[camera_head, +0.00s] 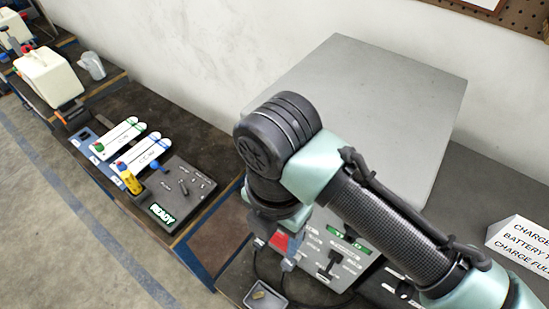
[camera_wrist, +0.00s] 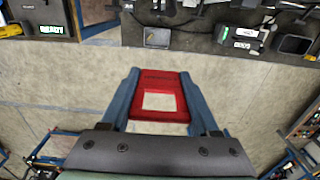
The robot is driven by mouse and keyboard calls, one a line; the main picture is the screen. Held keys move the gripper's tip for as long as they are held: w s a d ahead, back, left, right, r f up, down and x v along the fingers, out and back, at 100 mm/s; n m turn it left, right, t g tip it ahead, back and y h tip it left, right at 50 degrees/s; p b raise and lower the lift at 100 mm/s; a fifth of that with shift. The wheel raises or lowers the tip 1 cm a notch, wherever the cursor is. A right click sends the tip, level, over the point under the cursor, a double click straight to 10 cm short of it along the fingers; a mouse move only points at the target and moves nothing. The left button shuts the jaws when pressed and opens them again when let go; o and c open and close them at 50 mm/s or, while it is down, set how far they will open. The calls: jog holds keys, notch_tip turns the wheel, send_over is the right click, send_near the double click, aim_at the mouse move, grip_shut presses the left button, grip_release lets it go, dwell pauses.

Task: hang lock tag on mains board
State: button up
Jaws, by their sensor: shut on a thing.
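My gripper (camera_head: 275,251) is shut on a red lock tag (camera_head: 281,240), in front of the switch panel of a large grey cabinet. In the wrist view, the tag (camera_wrist: 160,84) sits between the two blue fingers of my gripper (camera_wrist: 158,76); it has dark lettering and a square opening. The panel (camera_head: 338,250), which may be the mains board, has dark switches, white labels and a green display. My arm hides part of it in the head view. The tag appears held in the air over the floor, apart from the panel. No hook can be made out.
The grey cabinet (camera_head: 375,85) stands against the wall. A small tray (camera_head: 265,296) lies below the panel. To the left, a bench holds a control box reading READY (camera_head: 180,191), a yellow object (camera_head: 129,178) and a cream container (camera_head: 50,76). A white sign (camera_head: 519,247) stands at right.

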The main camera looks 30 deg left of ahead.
jog(key=w+f+b, duration=0.1)
jog(key=w, duration=0.7)
jog(key=shift+w+f+b, duration=0.3)
jog(key=shift+w+b, duration=0.05)
jog(key=shift+w, duration=0.05)
dwell(0.5)
jog(key=shift+d, duration=0.15)
dwell(0.4)
jog(key=o, duration=1.4)
